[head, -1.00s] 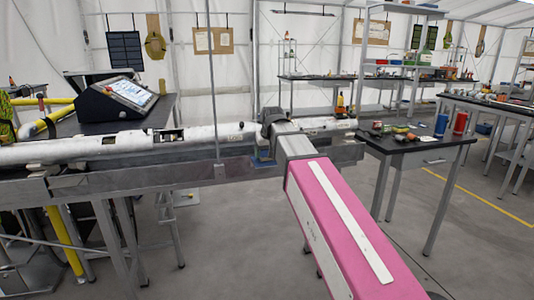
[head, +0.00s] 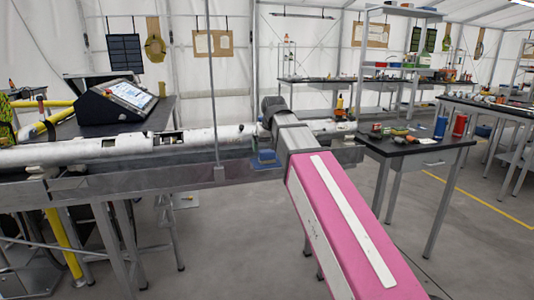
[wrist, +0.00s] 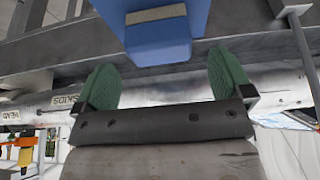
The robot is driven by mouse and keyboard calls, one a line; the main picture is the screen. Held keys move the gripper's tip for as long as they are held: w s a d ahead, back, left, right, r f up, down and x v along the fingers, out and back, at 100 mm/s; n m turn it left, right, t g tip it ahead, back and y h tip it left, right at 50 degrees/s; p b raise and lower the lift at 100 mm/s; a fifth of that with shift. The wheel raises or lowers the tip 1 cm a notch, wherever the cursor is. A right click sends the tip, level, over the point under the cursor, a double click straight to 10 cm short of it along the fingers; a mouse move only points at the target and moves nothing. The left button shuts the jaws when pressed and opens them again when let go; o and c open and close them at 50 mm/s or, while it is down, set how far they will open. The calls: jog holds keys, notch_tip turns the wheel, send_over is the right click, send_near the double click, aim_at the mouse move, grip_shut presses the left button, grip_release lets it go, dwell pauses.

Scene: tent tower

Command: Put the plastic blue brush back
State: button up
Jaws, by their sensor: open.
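A blue block-like thing with a beige strip (wrist: 166,38) fills the top middle of the wrist view; it looks like the plastic blue brush, seen close up. My gripper (wrist: 162,78) is open, with a green pad on each side and nothing between them. The blue thing lies just beyond the fingertips; I cannot tell whether they touch. In the head view a small blue patch (head: 266,157) shows below the end of my arm, at the grey beam. My gripper's fingers are hidden there behind my arm.
A long white pipe (head: 110,150) lies along the grey beam (head: 120,184), close to my gripper. A thin upright post (head: 213,80) stands left of my arm. A black table (head: 420,140) with small items, a blue can (head: 440,126) and a red can (head: 460,124) stands right.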

jog(key=v, duration=0.6)
jog(key=shift+s+r, duration=0.2)
jog(key=shift+r, duration=0.1)
